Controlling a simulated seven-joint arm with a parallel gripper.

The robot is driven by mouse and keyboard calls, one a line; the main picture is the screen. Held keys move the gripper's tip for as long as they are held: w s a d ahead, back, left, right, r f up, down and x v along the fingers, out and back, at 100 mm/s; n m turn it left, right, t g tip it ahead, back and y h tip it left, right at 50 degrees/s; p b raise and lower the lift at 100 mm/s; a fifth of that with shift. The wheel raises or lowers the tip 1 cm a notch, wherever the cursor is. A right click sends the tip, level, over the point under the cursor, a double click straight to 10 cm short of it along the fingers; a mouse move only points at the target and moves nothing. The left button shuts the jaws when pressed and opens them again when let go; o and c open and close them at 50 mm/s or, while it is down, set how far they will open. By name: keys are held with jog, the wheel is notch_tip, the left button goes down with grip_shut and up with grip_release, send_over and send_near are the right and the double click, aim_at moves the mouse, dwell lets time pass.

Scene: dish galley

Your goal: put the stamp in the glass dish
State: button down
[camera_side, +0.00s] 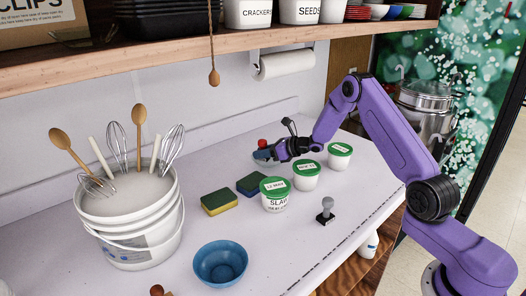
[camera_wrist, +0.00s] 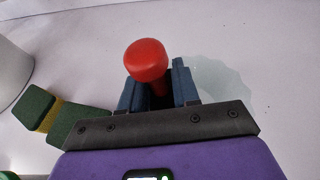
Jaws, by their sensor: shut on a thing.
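My gripper (camera_side: 264,154) is at the back of the counter, its blue fingers shut on a red-knobbed handle (camera_side: 262,143). In the wrist view the red knob (camera_wrist: 146,60) stands up between the fingers (camera_wrist: 157,88); its lower part is hidden, so I cannot tell whether it is the stamp. The clear glass dish (camera_wrist: 222,82) lies right beside the fingers, partly hidden by the right finger and gripper body. In the side view the dish is mostly hidden by my gripper. A grey-knobbed stamp with a dark base (camera_side: 325,213) stands upright near the front edge.
Several green-lidded tubs (camera_side: 306,179) stand in front of my gripper. Two sponges (camera_side: 219,202) lie left of them. A blue bowl (camera_side: 220,264) is in front, and a white bucket of utensils (camera_side: 130,225) stands at left. A wooden shelf (camera_side: 190,50) hangs above the counter.

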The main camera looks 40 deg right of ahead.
jog(key=c, duration=0.8)
grip_release()
jog(key=shift+r, duration=0.1)
